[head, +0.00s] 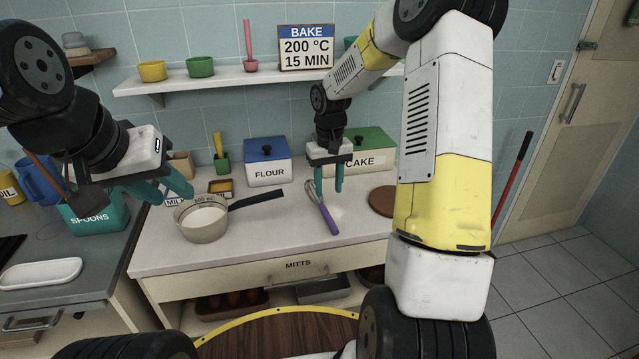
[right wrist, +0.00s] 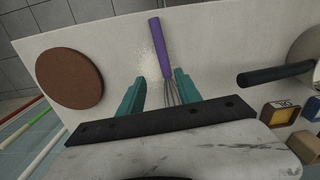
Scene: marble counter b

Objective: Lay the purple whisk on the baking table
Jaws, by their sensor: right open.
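The purple whisk (head: 328,219) lies on the pale baking table (head: 270,231), its wire end pointing away from me and its handle toward the front edge. My right gripper (head: 331,187) is open, pointing down near the wire end. In the right wrist view, the whisk's purple handle (right wrist: 160,47) extends beyond the teal fingers (right wrist: 163,92), and its wires show between them; I cannot tell the height gap. My left gripper (head: 163,190) is open and empty, left of the table's pan.
A saucepan (head: 203,225) stands on the left of the table, its dark handle pointing right. The FLOUR tin (head: 268,173) and CAKE tin (head: 374,159) stand behind. A round brown board (head: 382,200) lies to the right. The front middle is clear.

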